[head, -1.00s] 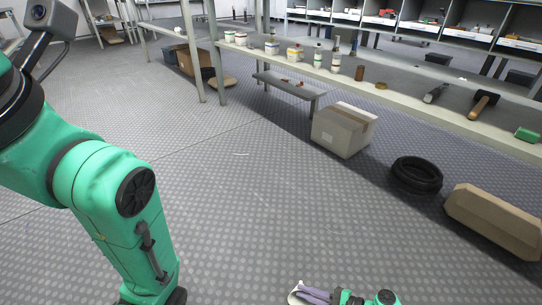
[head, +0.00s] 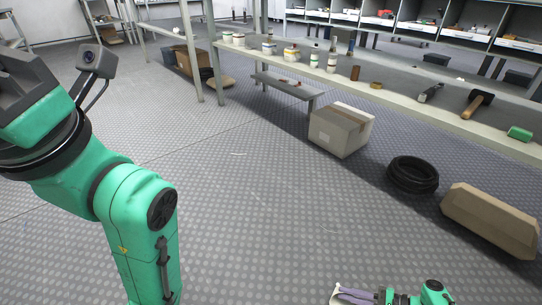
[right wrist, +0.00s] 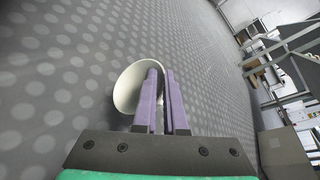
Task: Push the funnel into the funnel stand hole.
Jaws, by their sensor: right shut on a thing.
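A pale cream funnel (right wrist: 128,88) is in my right gripper (right wrist: 160,72), between its purple fingers, in the right wrist view. Its wide rim faces left there. In the head view, only the lower edge shows the right gripper (head: 346,292) with a small pale part of the funnel (head: 335,296) beside the fingertips. It is held over the floor. My left arm fills the left of the head view, but its gripper is out of frame. I cannot identify a funnel stand in either view.
A long grey workbench (head: 440,123) with bottles and tools runs along the right. Below it are a cardboard box (head: 338,132), a black tyre (head: 412,176) and a tan block (head: 490,220). The floor (head: 270,220) in the middle is clear.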

